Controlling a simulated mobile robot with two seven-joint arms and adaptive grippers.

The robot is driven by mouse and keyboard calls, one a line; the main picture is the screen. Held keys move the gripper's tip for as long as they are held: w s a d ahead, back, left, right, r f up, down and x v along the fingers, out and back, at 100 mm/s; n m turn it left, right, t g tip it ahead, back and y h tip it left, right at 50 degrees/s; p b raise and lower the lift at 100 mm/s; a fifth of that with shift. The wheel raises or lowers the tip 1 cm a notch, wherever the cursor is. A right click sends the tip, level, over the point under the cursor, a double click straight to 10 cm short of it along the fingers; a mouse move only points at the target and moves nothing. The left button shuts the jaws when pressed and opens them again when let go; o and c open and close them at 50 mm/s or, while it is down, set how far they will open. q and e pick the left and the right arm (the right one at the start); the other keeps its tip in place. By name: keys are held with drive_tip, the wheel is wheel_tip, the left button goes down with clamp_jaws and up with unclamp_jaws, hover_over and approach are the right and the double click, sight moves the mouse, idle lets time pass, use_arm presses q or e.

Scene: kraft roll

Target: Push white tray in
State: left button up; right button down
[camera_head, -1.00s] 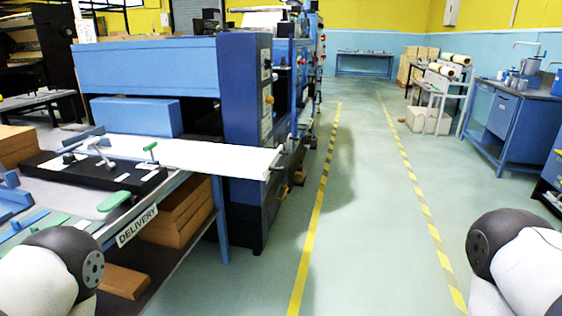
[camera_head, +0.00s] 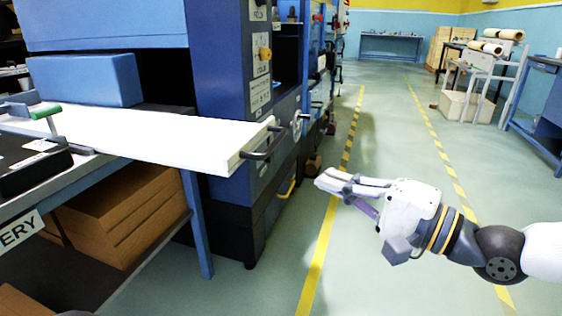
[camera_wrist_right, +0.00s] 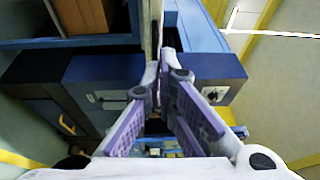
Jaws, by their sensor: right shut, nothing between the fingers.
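The white tray (camera_head: 170,138) is a long flat white panel sticking out of the blue machine toward the right, over the delivery table. A dark bar handle (camera_head: 262,146) is on its right end. My right gripper (camera_head: 322,182) is shut and empty, to the right of the handle and a little lower in the head view, with a visible gap between them. Its fingers (camera_wrist_right: 165,70) point up the picture in the right wrist view, where I cannot clearly make out the tray. My left gripper is not in view.
The blue machine (camera_head: 222,75) stands behind the tray. The delivery table (camera_head: 105,170) has brown stacks (camera_head: 125,215) beneath it. The aisle floor (camera_head: 390,120) between the yellow-striped lines is clear. A white stand with rolls (camera_head: 490,68) stands at the far right.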

sight(265, 156)
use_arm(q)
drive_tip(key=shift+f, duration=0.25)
use_arm(e)
drive_tip(key=x, duration=1.1)
drive_tip(key=shift+w, duration=0.1)
